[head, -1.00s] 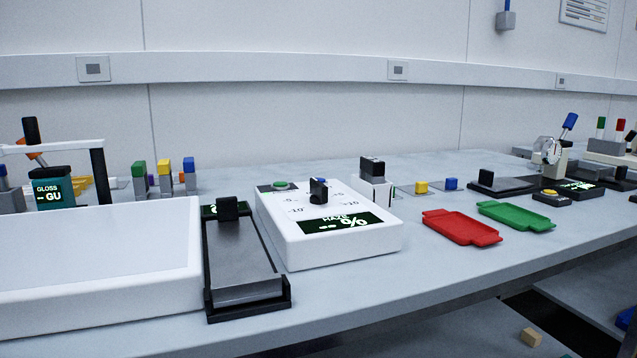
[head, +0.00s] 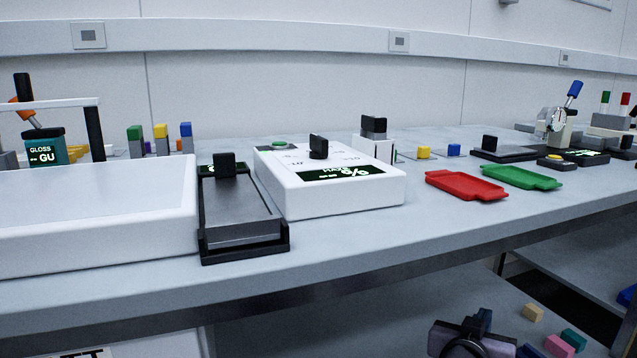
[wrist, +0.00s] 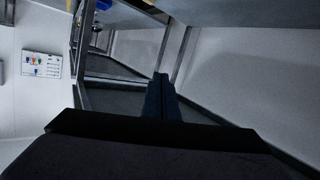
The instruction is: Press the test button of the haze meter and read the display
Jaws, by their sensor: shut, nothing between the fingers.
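The haze meter (head: 290,197) is a white box on the bench, in the middle of the head view. Its dark display (head: 341,172) shows green dashes and a percent sign, seen at a slant. A black knob (head: 318,147) stands on its top. A green button (head: 282,144) shows small at its back left; its label cannot be read. My gripper (wrist: 161,78) shows only in the wrist view, its dark fingers together and empty. It points towards metal framing and pale panels, with no meter in that view.
A black tray with a grey block (head: 240,215) stands close left of the meter, beside a large white box (head: 90,225). A red tray (head: 466,186) and green tray (head: 520,177) lie to the right. Bare bench runs along the front. Loose blocks (head: 532,312) lie below.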

